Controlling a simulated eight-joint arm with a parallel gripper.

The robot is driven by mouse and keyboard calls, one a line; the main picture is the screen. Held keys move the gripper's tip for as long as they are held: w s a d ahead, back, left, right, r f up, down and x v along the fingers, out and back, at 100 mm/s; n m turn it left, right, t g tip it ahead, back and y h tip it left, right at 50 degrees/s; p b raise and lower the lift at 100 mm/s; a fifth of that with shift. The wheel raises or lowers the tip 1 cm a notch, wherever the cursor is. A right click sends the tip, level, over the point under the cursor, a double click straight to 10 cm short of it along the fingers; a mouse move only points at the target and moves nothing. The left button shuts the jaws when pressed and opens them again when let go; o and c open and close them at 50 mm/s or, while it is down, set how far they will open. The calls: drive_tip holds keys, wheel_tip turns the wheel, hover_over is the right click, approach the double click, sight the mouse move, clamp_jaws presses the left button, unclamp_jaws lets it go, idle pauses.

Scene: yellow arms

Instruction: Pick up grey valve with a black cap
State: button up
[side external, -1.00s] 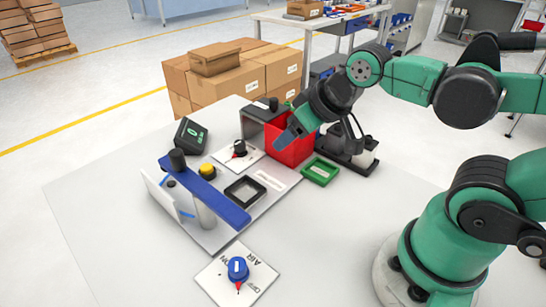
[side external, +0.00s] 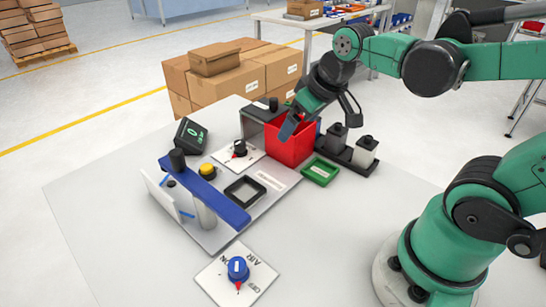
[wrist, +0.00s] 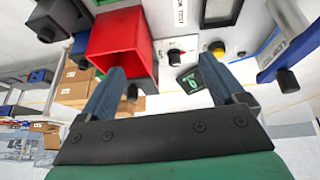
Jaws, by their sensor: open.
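Two capped blocks stand upright on a black holder (side external: 350,159) right of the red bin. I cannot tell for certain which is the valve. The dark one also shows at the upper left of the wrist view (wrist: 53,17). My gripper (side external: 291,125) is over the red bin (side external: 288,151), left of both blocks. In the wrist view my gripper (wrist: 161,65) has its fingers wide apart with nothing between them.
A green frame (side external: 320,172) lies in front of the holder. To the left stand a dial (side external: 239,149), a yellow button (side external: 207,170), a black frame (side external: 245,191), a blue bar fixture (side external: 205,192) and a display (side external: 191,135). The front right table is clear.

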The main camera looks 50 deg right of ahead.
sight(339, 124)
drive_tip(key=d+f+g, duration=0.1)
drive_tip(key=d+f, duration=0.1)
drive_tip(key=d, duration=0.3)
drive_tip(key=d+f+g, duration=0.2)
drive_tip(key=d, duration=0.3)
drive_tip(key=d+f+g, duration=0.2)
drive_tip(key=d, duration=0.3)
drive_tip(key=shift+w+d+y, duration=0.1)
drive_tip(key=shift+w+y, duration=0.1)
drive_tip(key=shift+y, duration=0.1)
drive_tip(key=shift+d+f, duration=0.25)
drive_tip(key=shift+f, duration=2.8)
clamp_jaws()
drive_tip(key=shift+r, duration=0.15)
